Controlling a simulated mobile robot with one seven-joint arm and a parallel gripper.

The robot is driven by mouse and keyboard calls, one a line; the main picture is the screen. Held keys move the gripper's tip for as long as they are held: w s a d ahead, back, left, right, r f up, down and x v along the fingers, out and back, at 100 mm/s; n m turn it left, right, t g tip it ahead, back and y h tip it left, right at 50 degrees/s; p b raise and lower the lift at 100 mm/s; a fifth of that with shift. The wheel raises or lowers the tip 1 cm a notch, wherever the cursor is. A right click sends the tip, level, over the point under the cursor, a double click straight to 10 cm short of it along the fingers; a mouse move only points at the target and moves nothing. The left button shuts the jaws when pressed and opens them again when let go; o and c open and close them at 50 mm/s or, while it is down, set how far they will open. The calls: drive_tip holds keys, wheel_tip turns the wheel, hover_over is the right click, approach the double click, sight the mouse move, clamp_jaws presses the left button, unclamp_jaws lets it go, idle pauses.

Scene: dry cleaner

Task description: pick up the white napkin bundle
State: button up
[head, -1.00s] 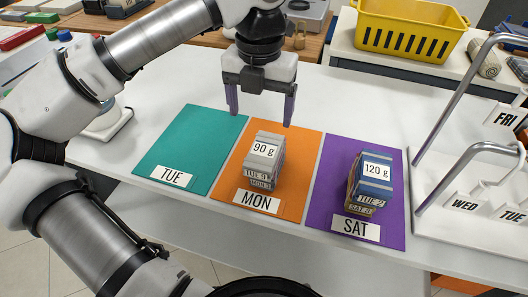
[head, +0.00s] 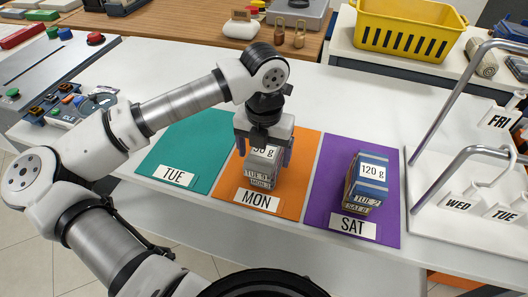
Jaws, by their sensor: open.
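A grey-white napkin bundle (head: 258,160) with a "90 g" label on top and a "TUE 9" tag on its front lies on the orange MON mat (head: 229,184). It sits on another bundle (head: 261,184) with a MON tag. My gripper (head: 263,158) points down over this stack, open, with one finger to the left of the white bundle and one to the right. The gripper body hides the back of the bundle and part of its "90 g" label. I cannot tell whether the fingers touch it.
A blue "120 g" bundle (head: 371,170), tagged TUE 2, rests on a SAT bundle on the purple mat (head: 325,196). The teal TUE mat (head: 205,146) looks bare. A metal-railed rack (head: 450,221) stands right; a yellow basket (head: 410,28) is behind.

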drive_tip(key=c, duration=1.1)
